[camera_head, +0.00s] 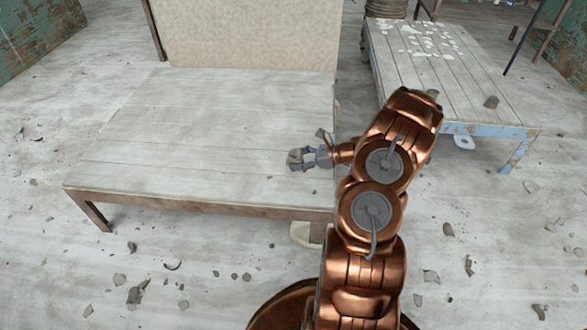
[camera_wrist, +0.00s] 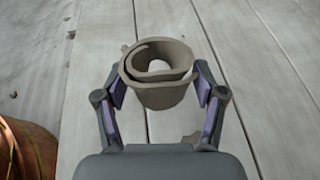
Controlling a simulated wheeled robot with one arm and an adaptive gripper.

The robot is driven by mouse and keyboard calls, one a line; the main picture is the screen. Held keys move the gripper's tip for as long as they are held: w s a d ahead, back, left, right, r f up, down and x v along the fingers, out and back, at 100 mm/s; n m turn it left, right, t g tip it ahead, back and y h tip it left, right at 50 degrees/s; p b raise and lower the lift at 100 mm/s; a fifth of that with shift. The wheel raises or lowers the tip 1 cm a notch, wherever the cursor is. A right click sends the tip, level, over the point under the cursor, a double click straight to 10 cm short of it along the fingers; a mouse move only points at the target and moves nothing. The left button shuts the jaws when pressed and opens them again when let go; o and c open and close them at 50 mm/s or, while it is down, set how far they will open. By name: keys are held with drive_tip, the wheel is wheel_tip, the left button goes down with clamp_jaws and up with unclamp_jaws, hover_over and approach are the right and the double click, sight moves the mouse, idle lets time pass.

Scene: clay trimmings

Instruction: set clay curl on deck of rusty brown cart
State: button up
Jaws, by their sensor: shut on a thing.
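The clay curl (camera_wrist: 158,95) is a grey-brown rolled strip, seen from above with its coil open. My gripper (camera_wrist: 163,82) is shut on it, with a finger pressed against each side. In the head view, my gripper (camera_head: 303,158) and the small curl (camera_head: 293,157) are over the right part of a low plank deck. I take this deck to be the rusty brown cart (camera_head: 190,120), with pale grey boards and a brown front rail. I cannot tell whether the curl touches the boards.
A tan upright panel (camera_head: 245,35) stands at the deck's back. A blue-edged plank table (camera_head: 455,75) with pale scraps stands at the right. Several dark clay bits (camera_head: 138,293) litter the floor. The deck's left and middle are clear.

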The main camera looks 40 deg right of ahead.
drive_tip(key=shift+w+a, duration=0.3)
drive_tip(key=shift+w+a+f+b, duration=0.15)
drive_tip(key=shift+f+b, duration=0.35)
drive_tip(key=shift+f, duration=0.4)
drive_tip(key=shift+w+a+f+b, duration=0.1)
drive_tip(key=shift+f+b, duration=0.4)
drive_tip(key=shift+f, duration=0.4)
drive_tip(key=shift+f, duration=0.15)
drive_tip(key=o, duration=1.2)
